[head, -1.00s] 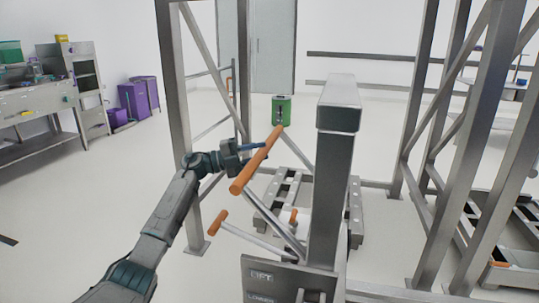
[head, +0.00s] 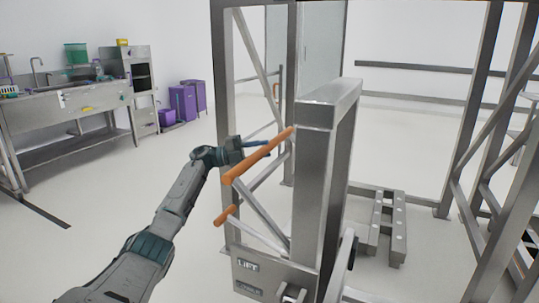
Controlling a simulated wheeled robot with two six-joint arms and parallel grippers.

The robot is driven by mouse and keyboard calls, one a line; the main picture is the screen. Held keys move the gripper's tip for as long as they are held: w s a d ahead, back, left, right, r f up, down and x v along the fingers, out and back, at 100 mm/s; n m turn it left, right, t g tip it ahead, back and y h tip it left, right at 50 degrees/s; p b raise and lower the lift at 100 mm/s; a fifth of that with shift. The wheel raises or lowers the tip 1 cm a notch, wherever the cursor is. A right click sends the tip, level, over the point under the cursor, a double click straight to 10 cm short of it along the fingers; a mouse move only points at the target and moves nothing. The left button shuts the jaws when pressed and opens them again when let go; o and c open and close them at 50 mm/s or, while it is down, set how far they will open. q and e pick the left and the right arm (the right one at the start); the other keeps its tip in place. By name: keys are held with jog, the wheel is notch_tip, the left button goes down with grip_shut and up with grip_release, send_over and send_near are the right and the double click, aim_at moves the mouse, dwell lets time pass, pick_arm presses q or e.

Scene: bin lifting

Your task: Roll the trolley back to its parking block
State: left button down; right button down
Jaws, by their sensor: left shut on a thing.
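The trolley (head: 314,180) stands in the middle of the head view. It has a thick grey metal mast, slanting braces and a low box with a LIFT label. An orange bar handle (head: 252,161) sticks out to the left from its upper part, and a second orange grip (head: 227,215) sits lower. My left gripper (head: 262,147) is shut on the upper orange handle, near its middle; the handle partly hides the fingers. My right gripper is out of view. I cannot pick out a parking block with certainty.
A tall steel frame (head: 220,70) stands close behind the trolley, and another frame (head: 470,130) stands at the right. A low slatted steel stand (head: 398,225) sits on the floor between them. A sink bench (head: 70,108) and purple bins (head: 183,103) line the left. Floor at lower left is mostly clear.

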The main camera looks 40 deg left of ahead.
pick_arm(q)
jog(key=shift+w+d+r, duration=0.15)
jog(key=shift+d+r, duration=0.05)
jog(key=shift+d, duration=0.25)
jog(key=shift+w+d+r, duration=0.15)
jog(key=shift+d, duration=0.3)
jog(key=c, duration=1.1)
grip_release()
jog(key=shift+s+r, duration=0.1)
jog(key=shift+s+a+f, duration=0.25)
jog(key=shift+a+f, duration=0.05)
jog(key=shift+a, duration=0.15)
jog(key=b+v, duration=0.1)
jog(key=v, duration=0.9)
jog(key=shift+r, duration=0.15)
